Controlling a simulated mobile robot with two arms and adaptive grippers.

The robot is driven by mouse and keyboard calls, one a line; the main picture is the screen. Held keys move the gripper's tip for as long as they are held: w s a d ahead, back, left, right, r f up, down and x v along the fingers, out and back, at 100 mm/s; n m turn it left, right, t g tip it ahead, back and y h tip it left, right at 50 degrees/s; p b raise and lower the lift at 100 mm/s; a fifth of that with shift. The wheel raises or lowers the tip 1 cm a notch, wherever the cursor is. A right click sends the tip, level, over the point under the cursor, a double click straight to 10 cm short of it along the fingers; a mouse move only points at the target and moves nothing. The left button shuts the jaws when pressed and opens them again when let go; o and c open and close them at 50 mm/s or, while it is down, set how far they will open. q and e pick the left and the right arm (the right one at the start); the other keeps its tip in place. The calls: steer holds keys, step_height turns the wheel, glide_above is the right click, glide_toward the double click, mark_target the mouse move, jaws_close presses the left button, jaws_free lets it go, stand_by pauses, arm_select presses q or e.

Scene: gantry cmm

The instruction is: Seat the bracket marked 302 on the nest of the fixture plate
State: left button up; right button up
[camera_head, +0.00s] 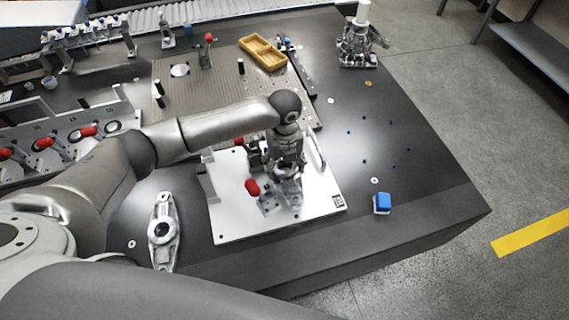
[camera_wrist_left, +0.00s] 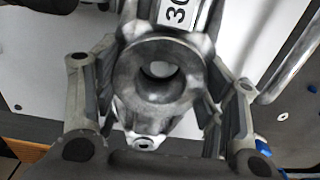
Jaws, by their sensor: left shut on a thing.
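My left gripper (camera_head: 287,186) is over the white fixture plate (camera_head: 232,222), its fingers pointing down. It is shut on a grey metal bracket (camera_wrist_left: 163,72) with a round bored boss. In the left wrist view the fingers (camera_wrist_left: 160,110) stand on both sides of the boss. A second similar bracket (camera_head: 163,232) lies on the dark table, left of the plate. My right gripper is not in view.
Red-handled clamps stand on the plate near the gripper, one with its red handle (camera_head: 252,187) in front. A yellow tray (camera_head: 262,53) and perforated board (camera_head: 215,85) are behind. The table's right side is mostly clear.

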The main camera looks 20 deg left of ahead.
arm_select(q)
steer(key=shift+f, duration=0.5)
steer(key=o, duration=1.5)
step_height(320, 180, up, 12)
